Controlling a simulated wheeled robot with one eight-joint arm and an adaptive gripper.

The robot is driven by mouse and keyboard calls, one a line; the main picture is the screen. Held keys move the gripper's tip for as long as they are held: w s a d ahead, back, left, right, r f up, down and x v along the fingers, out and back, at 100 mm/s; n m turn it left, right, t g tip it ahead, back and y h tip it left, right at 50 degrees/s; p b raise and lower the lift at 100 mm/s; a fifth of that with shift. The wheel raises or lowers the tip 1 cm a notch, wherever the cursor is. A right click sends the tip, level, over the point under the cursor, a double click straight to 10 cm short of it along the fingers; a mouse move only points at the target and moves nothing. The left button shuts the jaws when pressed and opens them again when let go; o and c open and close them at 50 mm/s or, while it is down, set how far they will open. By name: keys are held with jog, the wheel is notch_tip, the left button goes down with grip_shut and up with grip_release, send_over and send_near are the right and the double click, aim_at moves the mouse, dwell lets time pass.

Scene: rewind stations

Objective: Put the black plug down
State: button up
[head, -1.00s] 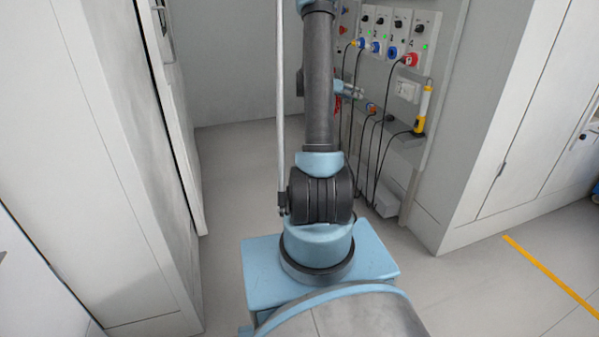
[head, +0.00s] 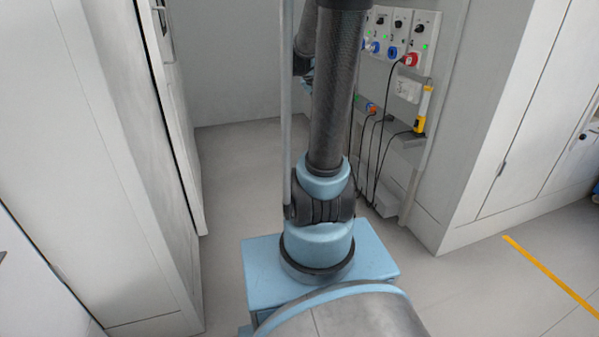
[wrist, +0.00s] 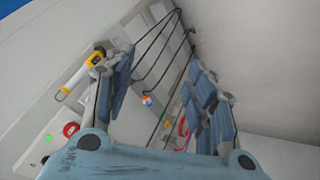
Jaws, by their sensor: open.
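My gripper (wrist: 160,68) is open, with its two blue-and-grey fingers wide apart and nothing seen between the pads. In the head view it is mostly hidden behind my arm. A small black plug (head: 388,118) shows in the head view on the grey ledge (head: 408,142) of the wall panel, right of an orange plug (head: 371,108). A black cable hangs down from it. In the wrist view I cannot make out the black plug for certain. An orange-and-blue plug (wrist: 147,100) and dark cables show beyond the fingers.
Sockets with blue (head: 392,53) and red (head: 410,59) plugs line the panel above the ledge. Hanging cables cross the space below. White cabinets (head: 520,110) stand right and left; floor (head: 235,170) between is clear.

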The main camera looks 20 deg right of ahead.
jog(key=s+a+f+n+y, duration=0.3)
jog(key=s+a+f, duration=0.2)
jog(key=s+a, duration=0.3)
jog(key=s+a+f+n+y, duration=0.3)
jog(key=s+a, duration=0.6)
jog(key=s, duration=0.7)
notch_tip(320, 180, down, 2)
jog(key=shift+a+f+n+y, duration=0.15)
jog(key=shift+a+n+y, duration=0.05)
jog(key=shift+n+y, duration=0.2)
